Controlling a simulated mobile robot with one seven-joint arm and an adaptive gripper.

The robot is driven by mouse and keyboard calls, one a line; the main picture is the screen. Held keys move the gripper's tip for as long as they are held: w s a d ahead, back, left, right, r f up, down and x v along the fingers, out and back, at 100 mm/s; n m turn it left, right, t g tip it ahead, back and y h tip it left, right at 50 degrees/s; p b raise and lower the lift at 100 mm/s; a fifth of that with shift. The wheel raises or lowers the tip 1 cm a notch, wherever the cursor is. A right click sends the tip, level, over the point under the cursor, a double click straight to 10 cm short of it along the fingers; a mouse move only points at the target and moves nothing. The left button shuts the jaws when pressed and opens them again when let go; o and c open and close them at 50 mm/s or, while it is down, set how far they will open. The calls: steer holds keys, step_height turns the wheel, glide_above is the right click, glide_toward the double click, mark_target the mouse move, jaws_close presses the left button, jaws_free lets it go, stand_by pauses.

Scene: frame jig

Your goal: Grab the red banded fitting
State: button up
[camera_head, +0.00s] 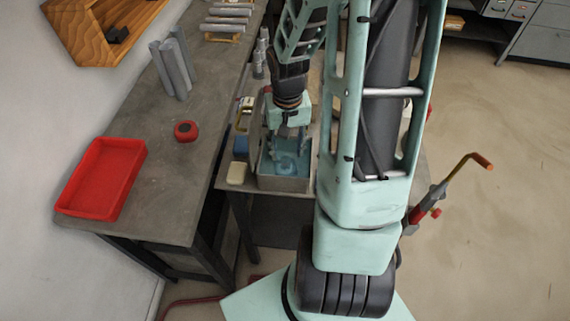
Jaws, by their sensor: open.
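My gripper (288,148) points down at an open metal bin (284,184) with a bluish inside. Its fingers are apart, at about the bin's opening. Pale blue rounded shapes (289,166) show in the bin below the fingers; I cannot tell what they are. I see no clear red banded fitting in the bin, and the gripper and arm hide part of it. A small round red object (186,131) with a dark mark sits on the grey bench, left of and apart from my gripper; I cannot tell if it is the fitting.
A red tray (103,179) lies on the grey bench (165,205) at the left. Upright grey cylinders (173,68) stand farther back. A pale block (237,173) sits left of the bin, with small items behind it. My arm hides much right of the bin.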

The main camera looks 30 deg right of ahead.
mark_target(285, 159)
steer(key=f, duration=0.4)
steer(key=shift+s+a, duration=0.1)
steer(key=shift+a, duration=0.2)
steer(key=shift+f, duration=0.65)
jaws_close()
